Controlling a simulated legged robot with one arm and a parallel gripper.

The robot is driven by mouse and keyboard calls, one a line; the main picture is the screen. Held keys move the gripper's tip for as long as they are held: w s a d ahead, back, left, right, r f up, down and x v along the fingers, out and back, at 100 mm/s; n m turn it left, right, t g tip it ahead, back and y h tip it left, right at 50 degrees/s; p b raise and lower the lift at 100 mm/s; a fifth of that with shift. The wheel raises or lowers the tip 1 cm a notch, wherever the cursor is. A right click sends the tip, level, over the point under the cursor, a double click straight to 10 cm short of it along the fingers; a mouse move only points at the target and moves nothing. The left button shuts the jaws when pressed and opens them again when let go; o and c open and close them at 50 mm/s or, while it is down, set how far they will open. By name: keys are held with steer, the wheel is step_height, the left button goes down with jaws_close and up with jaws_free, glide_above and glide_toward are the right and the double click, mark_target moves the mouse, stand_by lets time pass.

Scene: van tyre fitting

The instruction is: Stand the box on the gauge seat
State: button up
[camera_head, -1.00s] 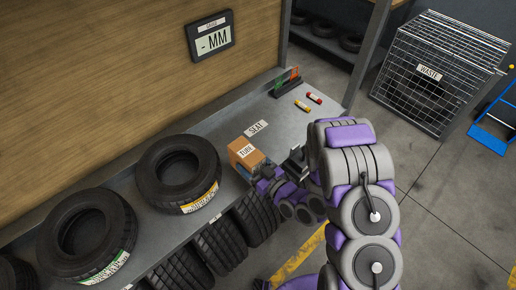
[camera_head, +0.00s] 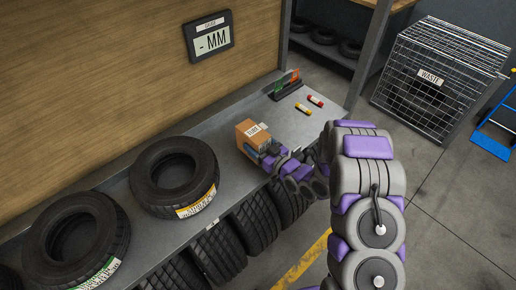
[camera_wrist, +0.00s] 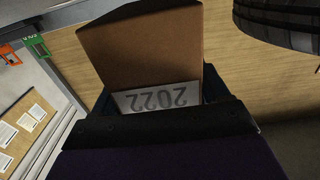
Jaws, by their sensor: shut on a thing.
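The box (camera_head: 243,139), brown cardboard with a white TUBE label, is at the bench's middle in the head view. My gripper (camera_head: 265,156) is shut on it from the front right. In the wrist view the box (camera_wrist: 150,50) stands between my dark jaws (camera_wrist: 165,112), with an upside-down white 2022 label showing. The SEAT label is hidden behind the box or my gripper. I cannot tell whether the box's base touches the bench. The gauge display (camera_head: 210,38) on the wood wall reads "- MM".
A WASTE cage (camera_head: 440,90) stands right.

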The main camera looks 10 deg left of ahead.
step_height(320, 180, down, 2)
steer(key=shift+f, duration=0.1)
steer(key=o, duration=1.2)
steer(key=p+v, duration=0.1)
steer(key=v, duration=1.1)
steer(key=shift+s, duration=0.1)
